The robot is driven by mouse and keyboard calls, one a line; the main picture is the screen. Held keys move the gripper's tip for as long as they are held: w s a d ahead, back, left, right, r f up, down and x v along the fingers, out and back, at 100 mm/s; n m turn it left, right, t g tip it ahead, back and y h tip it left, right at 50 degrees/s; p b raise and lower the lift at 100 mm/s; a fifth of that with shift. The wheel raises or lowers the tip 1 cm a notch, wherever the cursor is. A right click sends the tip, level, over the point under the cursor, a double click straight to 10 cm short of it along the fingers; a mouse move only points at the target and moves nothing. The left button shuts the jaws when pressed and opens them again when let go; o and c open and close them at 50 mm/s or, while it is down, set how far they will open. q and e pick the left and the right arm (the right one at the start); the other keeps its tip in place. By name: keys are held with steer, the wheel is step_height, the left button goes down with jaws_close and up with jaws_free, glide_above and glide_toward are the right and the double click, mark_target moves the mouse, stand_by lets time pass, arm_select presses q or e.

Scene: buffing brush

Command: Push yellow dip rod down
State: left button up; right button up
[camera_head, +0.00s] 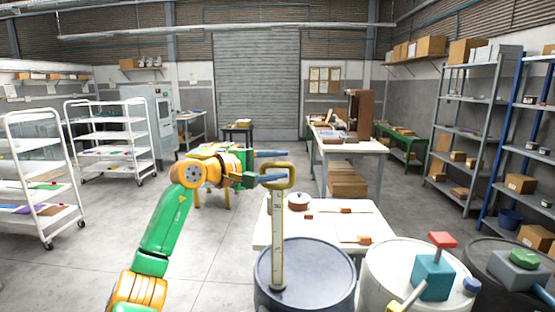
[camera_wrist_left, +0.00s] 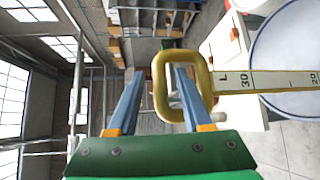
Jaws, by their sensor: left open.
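The yellow dip rod has a loop handle (camera_head: 278,168) and a pale, scale-marked strip (camera_head: 278,240). It stands upright, its lower end at the top of the dark blue-grey drum (camera_head: 325,270). In the left wrist view the handle (camera_wrist_left: 159,90) is at the right finger, and the strip (camera_wrist_left: 265,80) shows numbers. My left gripper (camera_head: 272,166) is open, level with the handle, with blue-grey fingers pointing right. One finger overlaps the handle's opening in the left wrist view (camera_wrist_left: 158,72). I cannot tell whether it touches the handle. My right gripper is not in view.
A white drum (camera_head: 385,265) with a teal block (camera_head: 433,272) on top stands to the right, beside a dark drum (camera_head: 490,262). A white table (camera_head: 340,220) with small items is behind them. Shelves line the right; white carts (camera_head: 110,135) stand left. The floor between is clear.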

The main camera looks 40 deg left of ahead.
arm_select(q)
steer(key=shift+s, duration=0.15)
steer(key=shift+c, duration=1.1)
jaws_close()
